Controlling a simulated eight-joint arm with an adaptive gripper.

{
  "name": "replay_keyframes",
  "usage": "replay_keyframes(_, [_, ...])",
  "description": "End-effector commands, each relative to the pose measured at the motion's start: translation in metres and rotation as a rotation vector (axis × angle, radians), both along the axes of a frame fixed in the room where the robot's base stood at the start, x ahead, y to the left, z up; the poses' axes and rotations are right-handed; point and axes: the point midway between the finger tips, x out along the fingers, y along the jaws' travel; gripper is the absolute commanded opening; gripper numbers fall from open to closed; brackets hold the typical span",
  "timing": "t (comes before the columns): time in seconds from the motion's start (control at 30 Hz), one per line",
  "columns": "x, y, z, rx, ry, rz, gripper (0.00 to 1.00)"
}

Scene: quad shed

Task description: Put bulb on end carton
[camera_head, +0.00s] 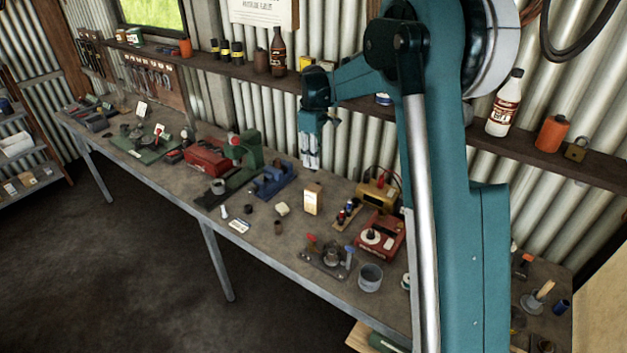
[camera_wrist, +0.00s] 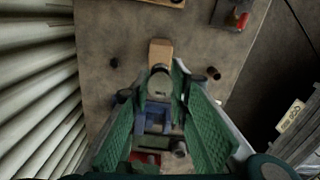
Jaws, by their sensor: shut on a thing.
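A small tan carton (camera_head: 313,199) stands upright on the workbench in the head view. In the wrist view its tan face (camera_wrist: 160,48) lies just beyond my fingertips. My gripper (camera_head: 311,164) hangs pointing down above the bench, over the area behind and above the carton. The bulb is not clear in the head view.
A blue vise (camera_head: 273,181) stands left of the carton, beside a green press (camera_head: 245,150). A yellow box (camera_head: 378,194), a red device (camera_head: 381,237) and a tin (camera_head: 370,278) stand to the right. A loaded wall shelf (camera_head: 345,103) runs behind my arm.

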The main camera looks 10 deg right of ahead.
Motion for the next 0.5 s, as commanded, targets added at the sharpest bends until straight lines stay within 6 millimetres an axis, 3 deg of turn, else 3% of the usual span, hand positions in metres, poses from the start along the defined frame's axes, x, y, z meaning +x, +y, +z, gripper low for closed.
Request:
replay_keyframes(0.27, [0.0, 0.0, -0.037, 0.0, 0.0, 0.0, 0.07])
replay_keyframes(0.5, [0.0, 0.0, -0.044, 0.0, 0.0, 0.0, 0.07])
